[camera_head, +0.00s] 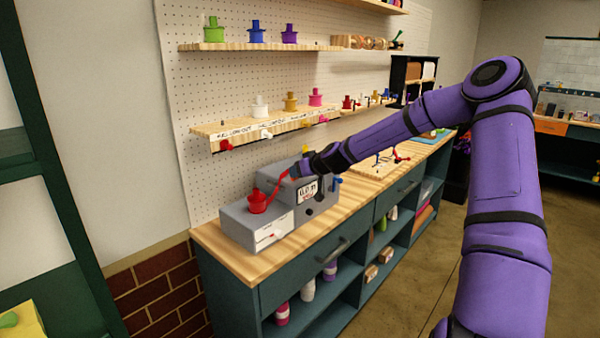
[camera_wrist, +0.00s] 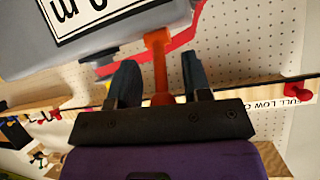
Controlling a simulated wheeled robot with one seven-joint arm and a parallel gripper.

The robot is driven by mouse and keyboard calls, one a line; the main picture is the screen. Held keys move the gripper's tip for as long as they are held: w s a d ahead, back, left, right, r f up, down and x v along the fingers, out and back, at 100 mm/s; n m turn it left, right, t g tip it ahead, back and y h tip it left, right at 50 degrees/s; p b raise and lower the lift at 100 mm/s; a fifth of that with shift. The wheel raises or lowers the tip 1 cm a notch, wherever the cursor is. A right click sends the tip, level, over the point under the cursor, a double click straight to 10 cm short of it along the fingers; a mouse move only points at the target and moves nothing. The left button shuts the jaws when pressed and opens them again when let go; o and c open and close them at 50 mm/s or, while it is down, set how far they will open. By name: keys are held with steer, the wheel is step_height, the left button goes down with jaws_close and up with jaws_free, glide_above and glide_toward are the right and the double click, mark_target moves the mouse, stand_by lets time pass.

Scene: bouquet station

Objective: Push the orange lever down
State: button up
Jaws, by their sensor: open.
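The orange lever (camera_wrist: 160,72) stands between the two dark fingers of my gripper (camera_wrist: 161,82) in the wrist view. The fingers are open, with a gap visible on each side of the lever. The lever's lower end is hidden behind the gripper's black bar. The lever's upper end meets the side of the grey machine (camera_wrist: 30,60), which carries a framed label. The lever cannot be made out clearly there.
A red funnel-shaped piece (camera_head: 258,200) with a red tube sits on the lower grey box (camera_head: 245,228), beside the gripper. The wooden counter (camera_head: 225,250) carries both. A pegboard shelf (camera_head: 262,125) with coloured pieces hangs above. A wooden board with red parts (camera_head: 403,157) lies to the right.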

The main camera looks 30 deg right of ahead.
steer(key=v, duration=1)
steer(key=shift+s+r, duration=0.15)
steer(key=shift+s, duration=0.1)
steer(key=s+a+n+g+h, duration=0.2)
steer(key=s+a+g, duration=0.4)
steer(key=s+a, duration=0.55)
steer(key=s+a+r+m, duration=0.1)
steer(key=s+r, duration=0.3)
steer(key=s, duration=0.5)
steer(key=s+a+r+m, duration=0.1)
steer(key=s+r, duration=0.4)
steer(key=s, duration=0.5)
steer(key=s+a+r+m+h, duration=0.1)
steer(key=s+r, duration=0.4)
steer(key=s, duration=0.5)
steer(key=shift+s+a, duration=0.25)
steer(key=shift+a, duration=0.4)
